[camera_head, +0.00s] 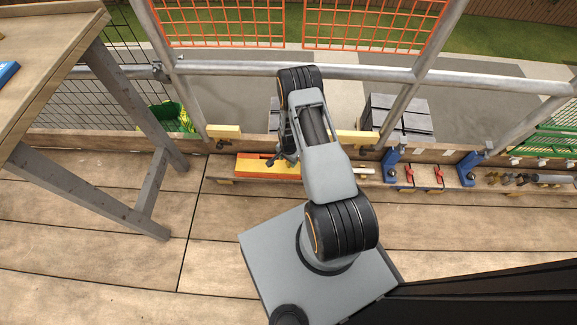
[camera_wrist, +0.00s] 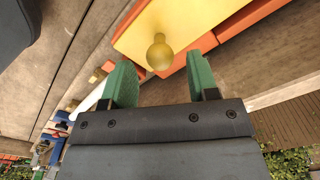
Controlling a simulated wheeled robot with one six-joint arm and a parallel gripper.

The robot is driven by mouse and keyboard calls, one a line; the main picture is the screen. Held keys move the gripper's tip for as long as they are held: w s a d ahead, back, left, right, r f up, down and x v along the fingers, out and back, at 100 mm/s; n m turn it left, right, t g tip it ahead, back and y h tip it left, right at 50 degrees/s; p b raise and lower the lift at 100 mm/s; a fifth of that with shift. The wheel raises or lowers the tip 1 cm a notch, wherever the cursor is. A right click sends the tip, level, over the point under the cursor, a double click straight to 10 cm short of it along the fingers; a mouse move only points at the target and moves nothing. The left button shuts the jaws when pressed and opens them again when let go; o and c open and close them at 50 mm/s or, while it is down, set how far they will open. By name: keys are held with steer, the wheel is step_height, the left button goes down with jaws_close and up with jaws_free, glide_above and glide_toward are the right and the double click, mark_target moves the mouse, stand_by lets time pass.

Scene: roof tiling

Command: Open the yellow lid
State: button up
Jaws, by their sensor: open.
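The yellow lid (camera_wrist: 180,28) lies on an orange box (camera_wrist: 242,22) and has a round yellow knob (camera_wrist: 159,52). In the head view the yellow lid (camera_head: 262,163) is on the long low box by the railing, its right part hidden by my arm. My gripper (camera_wrist: 160,75) is open, its two green fingers apart with the knob between and just ahead of them. I cannot tell whether a finger touches the knob. In the head view my gripper (camera_head: 280,160) is small and dark at the lid.
A wooden table (camera_head: 70,60) stands at left. Blue clamps (camera_head: 390,165) and red-handled tools (camera_head: 409,175) sit on the plank to the right. A metal railing (camera_head: 350,72) runs behind. The wooden floor in front is mostly clear.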

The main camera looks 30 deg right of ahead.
mark_target(289, 163)
steer(key=shift+f+b, duration=0.6)
steer(key=shift+f, duration=1.45)
steer(key=shift+c, duration=0.2)
jaws_close()
